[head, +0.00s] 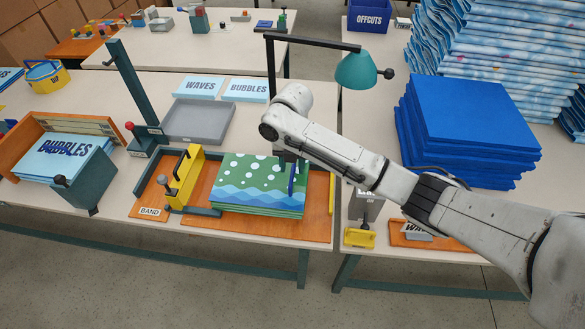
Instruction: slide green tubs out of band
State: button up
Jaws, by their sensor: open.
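A flat stack of green sheets with white dots and blue waves (245,185) lies on the orange-brown board (190,225) marked BAND; these look like the green tubs, folded flat. A yellow clamp-like fixture (184,178) with a black handle stands upright at the stack's left side. My gripper (291,178) is at the right part of the stack, pointing down, with a blue part showing beside it. It is open. My arm hides part of the board behind, and I cannot tell whether the fingers touch the stack.
A teal lamp (356,70) hangs on a black arm above the bench. A grey tray (199,122) and WAVES (199,87) and BUBBLES (247,90) cards lie behind.

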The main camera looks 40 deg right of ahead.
notch_tip(320, 180, up, 9)
jog(key=shift+f+b, duration=0.15)
jog(key=shift+b, duration=0.2)
jog(key=shift+a, duration=0.1)
dwell(0.4)
